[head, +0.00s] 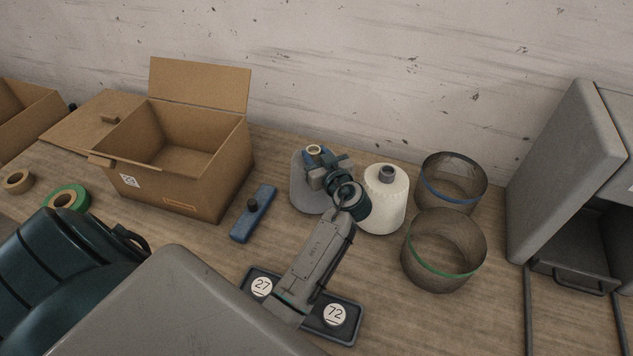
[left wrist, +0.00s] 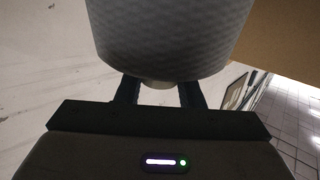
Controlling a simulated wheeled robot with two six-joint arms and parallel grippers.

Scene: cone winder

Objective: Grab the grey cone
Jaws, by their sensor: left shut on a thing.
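The grey cone (head: 305,196) is in the head view left of the white cone, with a pale tube end (head: 314,149) at its top. My left gripper (head: 319,168) is at its upper part, shut on it, and hides some of its right side. In the left wrist view the grey cone (left wrist: 170,38) fills the top middle, just beyond the two fingers of my left gripper (left wrist: 160,92). I cannot tell whether its base touches the table. My right gripper is not in view.
A white cone (head: 384,205) stands close on the right. Two mesh rings (head: 444,262) (head: 461,181) lie beyond it. An open cardboard box (head: 165,190) and a blue block (head: 247,222) are at left. A dark plate with number discs (head: 350,334) lies under my left arm.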

